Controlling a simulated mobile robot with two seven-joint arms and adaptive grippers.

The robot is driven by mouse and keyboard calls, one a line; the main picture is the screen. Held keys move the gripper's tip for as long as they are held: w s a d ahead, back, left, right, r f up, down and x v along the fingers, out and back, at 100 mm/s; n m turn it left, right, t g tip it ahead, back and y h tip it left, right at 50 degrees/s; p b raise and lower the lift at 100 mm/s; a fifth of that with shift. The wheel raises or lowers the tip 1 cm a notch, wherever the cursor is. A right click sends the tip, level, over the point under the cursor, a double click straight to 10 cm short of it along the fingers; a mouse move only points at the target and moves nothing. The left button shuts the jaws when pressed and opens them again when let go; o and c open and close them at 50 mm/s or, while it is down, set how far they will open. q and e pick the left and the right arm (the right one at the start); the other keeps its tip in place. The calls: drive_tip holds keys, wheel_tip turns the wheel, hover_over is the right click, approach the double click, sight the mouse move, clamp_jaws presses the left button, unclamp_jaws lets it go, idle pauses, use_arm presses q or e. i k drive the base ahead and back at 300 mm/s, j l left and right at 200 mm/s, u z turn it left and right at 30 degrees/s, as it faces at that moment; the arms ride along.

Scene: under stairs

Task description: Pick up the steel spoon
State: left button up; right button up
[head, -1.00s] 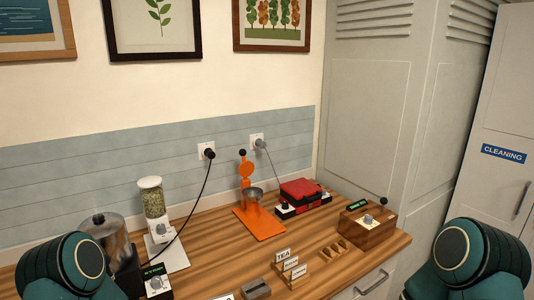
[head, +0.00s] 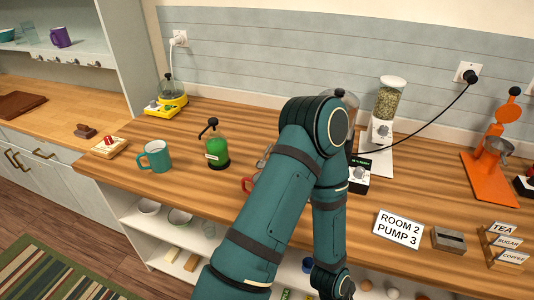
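I cannot make out the steel spoon for certain. I cannot tell whether the metallic piece is the spoon. My arm rises from the bottom of the head view, bends at the elbow over the counter and runs back down. Its gripper is out of the frame. My other gripper is not in view either.
Shelves with bowls (head: 180,216) lie below.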

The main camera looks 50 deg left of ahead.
sight(260, 165)
drive_tip(key=u, duration=1.65)
